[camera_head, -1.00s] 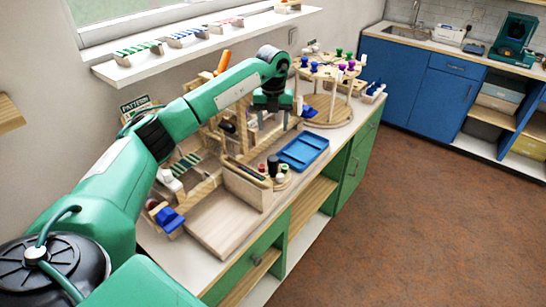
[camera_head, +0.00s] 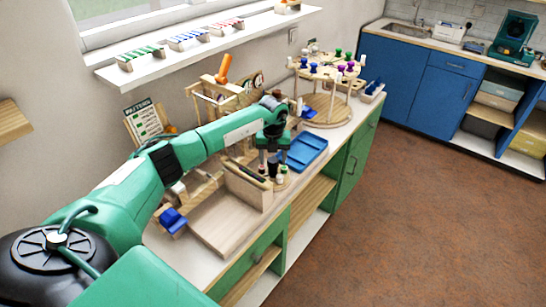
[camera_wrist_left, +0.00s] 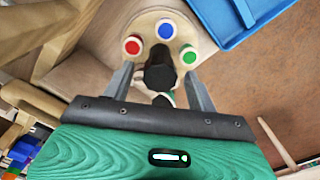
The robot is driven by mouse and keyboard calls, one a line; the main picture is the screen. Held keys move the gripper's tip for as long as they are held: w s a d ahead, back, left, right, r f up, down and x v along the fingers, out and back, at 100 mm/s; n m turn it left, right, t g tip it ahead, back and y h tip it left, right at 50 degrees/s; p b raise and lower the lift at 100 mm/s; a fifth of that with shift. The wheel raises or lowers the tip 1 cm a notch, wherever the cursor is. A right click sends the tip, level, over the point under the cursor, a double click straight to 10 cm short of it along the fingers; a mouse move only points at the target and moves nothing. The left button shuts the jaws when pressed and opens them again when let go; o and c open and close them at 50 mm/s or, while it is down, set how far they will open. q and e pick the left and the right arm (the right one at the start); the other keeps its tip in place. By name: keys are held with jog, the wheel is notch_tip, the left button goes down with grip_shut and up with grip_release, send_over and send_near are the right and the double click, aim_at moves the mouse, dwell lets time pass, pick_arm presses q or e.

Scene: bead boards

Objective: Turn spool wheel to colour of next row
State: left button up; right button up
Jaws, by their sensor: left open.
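The spool wheel, a small round wooden disc (camera_wrist_left: 147,22), carries a red-topped spool (camera_wrist_left: 132,45), a blue-topped one (camera_wrist_left: 165,30) and a green-topped one (camera_wrist_left: 188,55) around a black centre knob (camera_wrist_left: 160,72). Another spool is mostly hidden behind the knob. My left gripper (camera_wrist_left: 157,75) is open, with its fingers on either side of the knob; contact cannot be told. In the head view my left gripper (camera_head: 270,153) points down over the wheel, which it partly hides. The pattern card (camera_head: 146,118) stands at the back left of the bench.
A blue tray (camera_head: 306,151) lies close to the right of the wheel. A wooden box (camera_head: 246,187) stands close on its left. A round peg stand (camera_head: 327,110) is farther back. A wooden frame with an orange handle (camera_head: 223,68) stands behind my arm.

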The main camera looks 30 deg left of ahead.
pick_arm(q)
jog(key=shift+c, duration=0.5)
jog(key=c, duration=0.9)
